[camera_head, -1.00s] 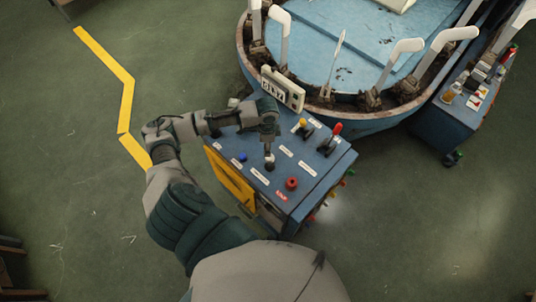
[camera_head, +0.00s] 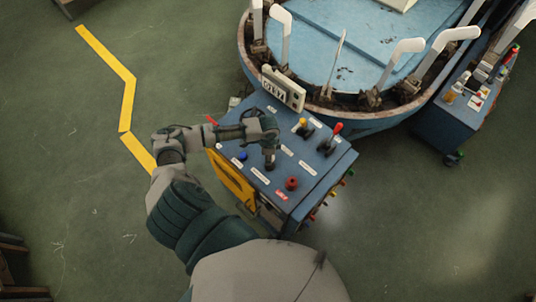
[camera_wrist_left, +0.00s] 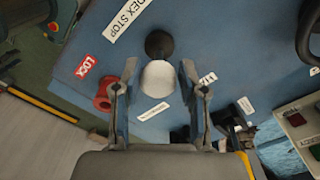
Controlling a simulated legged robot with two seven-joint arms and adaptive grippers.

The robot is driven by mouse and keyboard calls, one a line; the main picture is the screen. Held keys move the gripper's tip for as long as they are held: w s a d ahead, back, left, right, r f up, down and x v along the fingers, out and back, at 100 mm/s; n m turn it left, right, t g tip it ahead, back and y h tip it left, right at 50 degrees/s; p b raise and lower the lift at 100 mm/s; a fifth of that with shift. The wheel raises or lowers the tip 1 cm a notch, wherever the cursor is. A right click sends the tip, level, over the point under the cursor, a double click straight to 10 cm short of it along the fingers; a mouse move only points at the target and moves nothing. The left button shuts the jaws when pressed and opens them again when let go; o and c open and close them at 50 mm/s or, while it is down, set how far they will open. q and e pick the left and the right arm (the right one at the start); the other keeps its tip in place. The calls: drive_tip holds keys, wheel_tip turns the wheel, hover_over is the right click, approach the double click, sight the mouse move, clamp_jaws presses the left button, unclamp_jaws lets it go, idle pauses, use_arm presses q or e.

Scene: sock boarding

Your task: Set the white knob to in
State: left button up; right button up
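The white knob (camera_wrist_left: 158,76) shows in the left wrist view as a round white cap beside a dark round part (camera_wrist_left: 159,44) on the blue control panel (camera_head: 312,158). My left gripper (camera_wrist_left: 159,80) is open, with one finger on each side of the white knob and gaps visible between fingers and knob. In the head view my left gripper (camera_head: 269,158) points down at the panel's middle and hides the knob. Whether the knob stands at in or out cannot be told. My right gripper is not in view.
A red knob (camera_head: 291,183) sits close to the gripper; it also shows in the wrist view (camera_wrist_left: 103,98). A blue button (camera_head: 243,156), yellow-topped lever (camera_head: 303,123) and red lever (camera_head: 336,130) are nearby. A display box (camera_head: 283,89) stands at the back edge, before the round blue machine (camera_head: 340,45).

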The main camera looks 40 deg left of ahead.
use_arm(q)
drive_tip(key=shift+w+r, duration=0.1)
drive_tip(key=shift+r, duration=0.1)
clamp_jaws()
drive_tip(key=shift+d, duration=0.35)
drive_tip(key=shift+d+f, duration=0.1)
drive_tip(key=shift+f, duration=0.15)
wheel_tip(320, 180, down, 2)
drive_tip(key=shift+f, duration=0.2)
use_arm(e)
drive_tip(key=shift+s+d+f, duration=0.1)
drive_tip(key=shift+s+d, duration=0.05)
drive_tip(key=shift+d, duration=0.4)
use_arm(q)
drive_tip(key=o, duration=0.7)
unclamp_jaws()
drive_tip(key=shift+o, duration=0.8)
drive_tip(key=shift+w, duration=0.15)
drive_tip(key=shift+w+f, duration=0.1)
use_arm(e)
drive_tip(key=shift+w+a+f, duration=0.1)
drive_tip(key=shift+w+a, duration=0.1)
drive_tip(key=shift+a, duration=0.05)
